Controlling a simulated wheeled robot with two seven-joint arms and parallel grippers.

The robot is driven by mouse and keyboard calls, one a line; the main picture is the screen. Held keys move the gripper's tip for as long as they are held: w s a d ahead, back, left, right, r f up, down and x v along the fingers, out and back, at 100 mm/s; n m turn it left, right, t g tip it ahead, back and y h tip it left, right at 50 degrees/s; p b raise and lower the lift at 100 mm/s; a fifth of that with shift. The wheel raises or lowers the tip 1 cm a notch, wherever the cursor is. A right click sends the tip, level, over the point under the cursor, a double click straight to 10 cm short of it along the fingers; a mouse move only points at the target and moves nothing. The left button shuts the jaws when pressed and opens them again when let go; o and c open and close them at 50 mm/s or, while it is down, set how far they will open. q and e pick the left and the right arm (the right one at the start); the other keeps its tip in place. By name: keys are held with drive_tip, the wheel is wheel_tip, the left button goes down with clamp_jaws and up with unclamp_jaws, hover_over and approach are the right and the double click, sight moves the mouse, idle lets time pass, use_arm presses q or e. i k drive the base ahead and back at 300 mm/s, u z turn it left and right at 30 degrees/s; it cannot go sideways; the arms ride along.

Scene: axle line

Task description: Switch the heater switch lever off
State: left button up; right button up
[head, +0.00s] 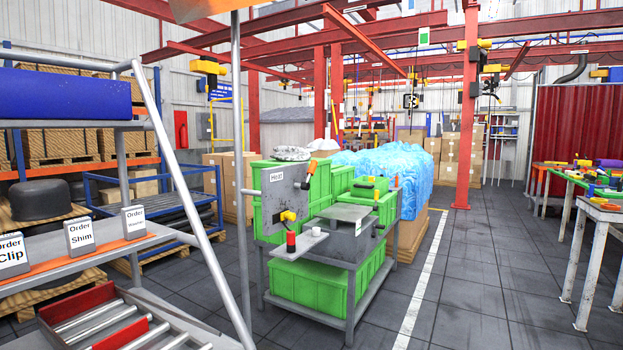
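A grey box with a label reading "Heat" (273,203) stands on the cart in the middle of the head view. A lever with an orange end and a dark shaft (309,173) sticks up at its right edge. It looks tilted up and to the right. I cannot tell from here whether this is the on or off position. A small yellow and black part (288,216) is on the lower front of the box. Neither of my grippers is in view.
The cart holds green bins (312,286) and a red cylinder (291,242) on a small ledge. A rack with order signs (82,238) and a slanted grey post (180,190) stand at left. Clear floor (465,290) lies right of the cart, before a tool table (603,208).

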sight(305, 186)
drive_tip(key=k, duration=0.5)
drive_tip(key=z, duration=0.85)
drive_tip(key=i, duration=2.15)
drive_tip(key=u, duration=0.95)
drive_tip(key=i, duration=0.85)
drive_tip(key=u, duration=0.7)
